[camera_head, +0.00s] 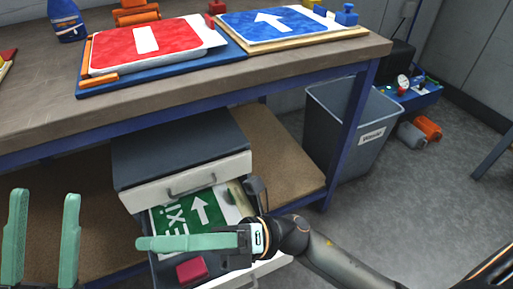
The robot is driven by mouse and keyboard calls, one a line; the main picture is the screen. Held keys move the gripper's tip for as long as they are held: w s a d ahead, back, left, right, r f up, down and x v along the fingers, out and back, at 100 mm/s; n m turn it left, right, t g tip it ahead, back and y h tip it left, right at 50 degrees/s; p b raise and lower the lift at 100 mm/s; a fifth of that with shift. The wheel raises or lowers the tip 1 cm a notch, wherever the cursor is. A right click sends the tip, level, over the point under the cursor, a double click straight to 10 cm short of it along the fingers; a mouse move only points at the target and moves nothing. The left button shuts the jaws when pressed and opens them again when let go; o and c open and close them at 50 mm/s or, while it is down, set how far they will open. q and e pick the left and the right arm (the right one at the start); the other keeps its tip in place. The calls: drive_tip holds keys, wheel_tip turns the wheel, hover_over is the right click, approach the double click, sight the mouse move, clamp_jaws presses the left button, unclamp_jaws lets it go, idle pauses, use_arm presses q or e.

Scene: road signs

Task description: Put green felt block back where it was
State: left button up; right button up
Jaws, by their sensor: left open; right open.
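I cannot make out a green felt block for certain. The open drawer (153,258) under the bench holds a green exit sign (178,216) with a white arrow, a dark red block (192,268) near its front, and a small pale olive piece (238,195) at its right side. My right gripper (146,243) is over the drawer, its teal fingers pointing left and seen nearly edge-on. It is open, with nothing visible in it, and hides part of the sign. My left gripper (44,196) is open and empty at the lower left, fingers pointing up.
The bench top (40,95) carries a red sign (146,44) on a blue board and a blue arrow sign (270,21) on a wooden board. A closed upper drawer (190,183) sits above the open one. A grey waste bin (345,120) stands right of the bench.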

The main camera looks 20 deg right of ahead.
drive_tip(key=w+d+r+m+t+h, duration=0.1)
drive_tip(key=d+r+m+t+h, duration=0.1)
drive_tip(key=m+t, duration=0.5)
drive_tip(key=w+d+r+m+t+h, duration=0.1)
drive_tip(key=d+r+m+t+h, duration=0.2)
drive_tip(key=d+m+t, duration=0.4)
drive_tip(key=d+r+m+t+h, duration=0.2)
drive_tip(key=d+m+t, duration=0.3)
drive_tip(key=m, duration=1)
drive_tip(key=shift+w+d+r+t+h, duration=0.15)
drive_tip(key=shift+w+r+t+h, duration=0.25)
drive_tip(key=shift+t+h, duration=0.45)
